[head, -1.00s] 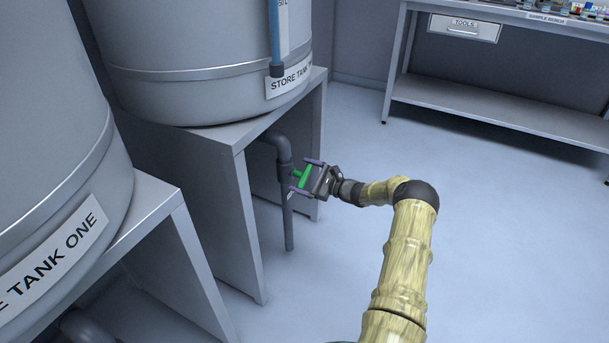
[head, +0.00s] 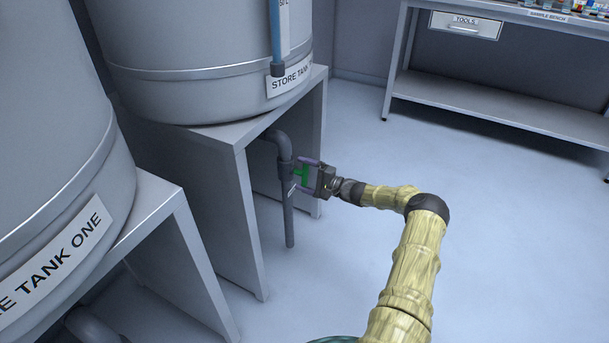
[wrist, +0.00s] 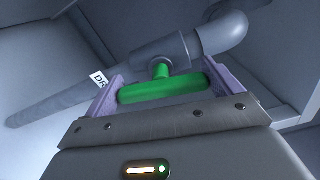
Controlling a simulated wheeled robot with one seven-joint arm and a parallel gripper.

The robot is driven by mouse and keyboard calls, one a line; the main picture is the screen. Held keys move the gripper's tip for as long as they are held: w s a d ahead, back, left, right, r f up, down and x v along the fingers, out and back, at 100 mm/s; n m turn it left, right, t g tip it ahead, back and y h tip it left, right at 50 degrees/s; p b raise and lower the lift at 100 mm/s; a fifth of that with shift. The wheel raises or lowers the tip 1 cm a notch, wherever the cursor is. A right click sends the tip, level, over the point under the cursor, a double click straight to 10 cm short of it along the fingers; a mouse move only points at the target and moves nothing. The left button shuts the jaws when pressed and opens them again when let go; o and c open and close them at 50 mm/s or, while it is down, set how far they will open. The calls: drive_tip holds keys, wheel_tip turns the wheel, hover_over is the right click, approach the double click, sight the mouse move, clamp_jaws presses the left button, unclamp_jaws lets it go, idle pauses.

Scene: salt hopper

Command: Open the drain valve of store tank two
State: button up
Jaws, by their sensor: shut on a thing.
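Store tank two (head: 190,95) is the grey tank at the upper left, its label partly cut by a blue tube. A grey drain pipe (head: 289,225) comes from under it and runs down. The green valve handle (head: 305,177) sits on a short stem at the pipe's side. My gripper (head: 308,177) is at the handle, with its purple fingers either side of it. In the wrist view the green handle (wrist: 165,90) lies crosswise between the two fingers, both ends at them, its stem reaching the valve body (wrist: 160,57). My gripper is shut on the handle.
Tank one (head: 50,160) stands on its own stand at the left. The stand panel (head: 205,200) of tank two is close left of the pipe. A bench (head: 500,105) is at the upper right. The floor (head: 500,240) at right is clear.

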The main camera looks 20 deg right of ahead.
drive_tip(key=shift+s+f+n, duration=0.1)
drive_tip(key=shift+f+n, duration=0.2)
drive_tip(key=shift+n, duration=0.7)
drive_tip(key=o, duration=0.7)
drive_tip(key=shift+r, duration=0.1)
drive_tip(key=shift+s+d+r+p, duration=0.15)
drive_tip(key=shift+s+d+p, duration=0.15)
drive_tip(key=shift+s+d, duration=0.15)
drive_tip(key=p+v, duration=0.3)
drive_tip(key=v, duration=1.3)
drive_tip(key=shift+p, duration=0.35)
